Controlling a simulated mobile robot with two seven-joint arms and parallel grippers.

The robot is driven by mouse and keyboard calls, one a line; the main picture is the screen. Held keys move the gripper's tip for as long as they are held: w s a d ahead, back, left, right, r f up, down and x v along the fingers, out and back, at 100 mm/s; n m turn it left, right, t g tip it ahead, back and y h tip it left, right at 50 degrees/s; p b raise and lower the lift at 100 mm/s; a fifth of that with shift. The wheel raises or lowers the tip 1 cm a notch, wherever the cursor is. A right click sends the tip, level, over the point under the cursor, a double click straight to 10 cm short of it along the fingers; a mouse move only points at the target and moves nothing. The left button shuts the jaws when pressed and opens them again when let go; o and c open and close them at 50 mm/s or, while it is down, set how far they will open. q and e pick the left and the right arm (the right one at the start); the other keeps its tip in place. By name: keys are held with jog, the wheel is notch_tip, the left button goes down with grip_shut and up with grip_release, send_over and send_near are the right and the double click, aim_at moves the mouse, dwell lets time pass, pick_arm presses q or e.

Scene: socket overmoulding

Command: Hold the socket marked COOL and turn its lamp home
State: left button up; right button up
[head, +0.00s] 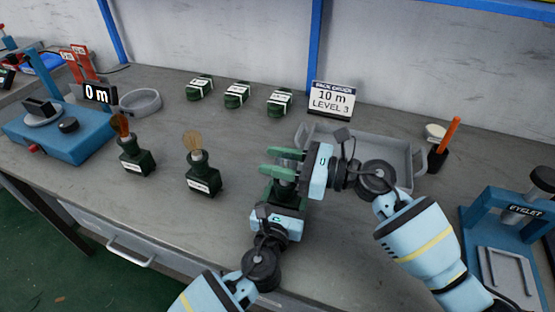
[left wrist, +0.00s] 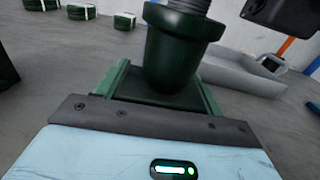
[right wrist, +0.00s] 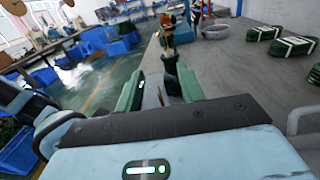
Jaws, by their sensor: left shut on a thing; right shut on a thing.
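My left gripper (head: 286,190) is shut on a dark green socket (left wrist: 180,45), which stands upright between its green fingers. A grey ribbed collar (left wrist: 192,5) shows at the socket's top, cut off by the picture edge. My right gripper (head: 272,161) is shut just above that socket, its fingers pointing left. The lamp between them is mostly hidden; only a pale bit (right wrist: 153,95) shows in the right wrist view. I cannot read COOL on any label.
A grey tray (head: 403,150) lies behind my right arm, with a sign (head: 332,98) reading 10 m, LEVEL 3. Several green coils (head: 237,95) lie at the back. A blue winder (head: 60,140) stands left, a blue eyelet press (head: 510,225) right.

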jog(key=shift+m+t, duration=0.3)
jog(key=shift+t, duration=0.1)
jog(key=shift+w+d+f+m+t+h, duration=0.15)
jog(key=shift+m+t+h, duration=0.3)
jog(key=shift+t, duration=0.35)
jog(key=shift+w+a+m+t+h, duration=0.1)
jog(key=shift+m+t+h, duration=0.25)
jog(key=shift+m+t, duration=0.35)
jog(key=shift+r+m+t+h, duration=0.15)
jog(key=shift+m+t+h, duration=0.5)
jog(key=shift+t, duration=0.35)
jog(key=shift+r+m+t+h, duration=0.1)
jog(key=shift+m+t+h, duration=0.35)
jog(key=shift+m+t, duration=0.4)
jog(key=shift+w+r+m+t+h, duration=0.1)
jog(key=shift+m+t+h, duration=0.35)
jog(key=shift+t+h, duration=0.35)
jog(key=shift+m+t, duration=0.25)
jog(key=shift+m, duration=0.05)
jog(key=shift+w+d+t+h, duration=0.15)
jog(key=shift+d+t+h, duration=0.15)
jog(key=shift+h, duration=0.2)
jog(key=o, duration=1)
